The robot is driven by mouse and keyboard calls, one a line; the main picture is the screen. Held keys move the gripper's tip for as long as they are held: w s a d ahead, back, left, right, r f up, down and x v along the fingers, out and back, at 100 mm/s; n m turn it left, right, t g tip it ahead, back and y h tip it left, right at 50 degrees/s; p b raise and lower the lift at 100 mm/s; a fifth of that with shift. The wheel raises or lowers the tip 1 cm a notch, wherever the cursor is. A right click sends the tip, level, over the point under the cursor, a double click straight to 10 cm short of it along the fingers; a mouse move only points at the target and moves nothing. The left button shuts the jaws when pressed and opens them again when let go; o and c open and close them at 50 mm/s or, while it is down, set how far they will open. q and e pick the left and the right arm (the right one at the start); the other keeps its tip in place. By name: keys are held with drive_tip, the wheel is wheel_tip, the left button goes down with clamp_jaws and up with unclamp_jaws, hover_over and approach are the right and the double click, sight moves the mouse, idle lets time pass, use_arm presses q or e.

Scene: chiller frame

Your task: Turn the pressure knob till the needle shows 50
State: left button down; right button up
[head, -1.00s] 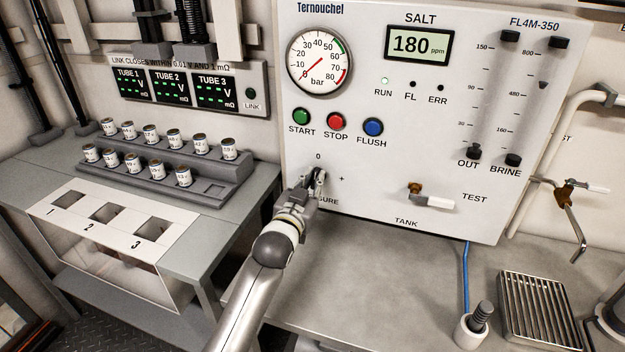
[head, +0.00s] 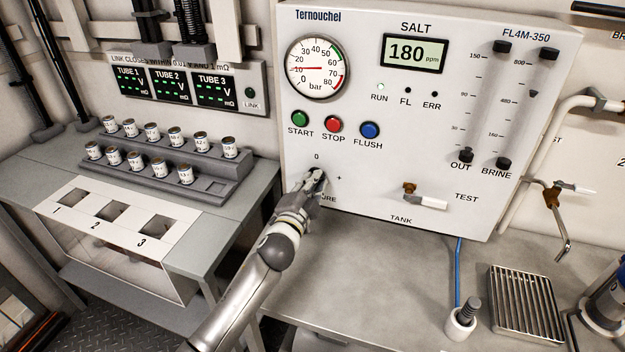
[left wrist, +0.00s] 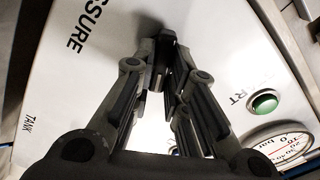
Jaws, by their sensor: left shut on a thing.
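The pressure gauge (head: 318,67) is a round white dial at the upper left of the white panel. Its red needle points left, at about 10 bar. My left gripper (head: 317,180) is at the pressure knob, below the start and stop buttons, and is shut on it. The gripper and arm hide most of the knob and part of its "PRESSURE" label. In the left wrist view the dark knob (left wrist: 162,62) shows between the fingertips, against the panel. The gauge is partly cut off at that view's lower right. My right gripper is not in view.
The green start (head: 300,118), red stop (head: 333,124) and blue flush (head: 370,130) buttons sit above the knob. A tank/test valve handle (head: 425,202) is to its right. A rack of small cans (head: 190,184) stands on the left bench.

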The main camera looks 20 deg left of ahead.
use_arm(q)
drive_tip(key=m+p, duration=0.1)
drive_tip(key=m, duration=0.7)
drive_tip(key=m+p, duration=0.1)
drive_tip(key=m, duration=0.3)
drive_tip(key=shift+f+p, duration=0.35)
drive_tip(key=shift+m, duration=0.3)
drive_tip(key=c, duration=1.4)
unclamp_jaws()
drive_tip(key=shift+c, duration=0.2)
drive_tip(key=s, duration=1.2)
drive_tip(key=shift+a, duration=0.2)
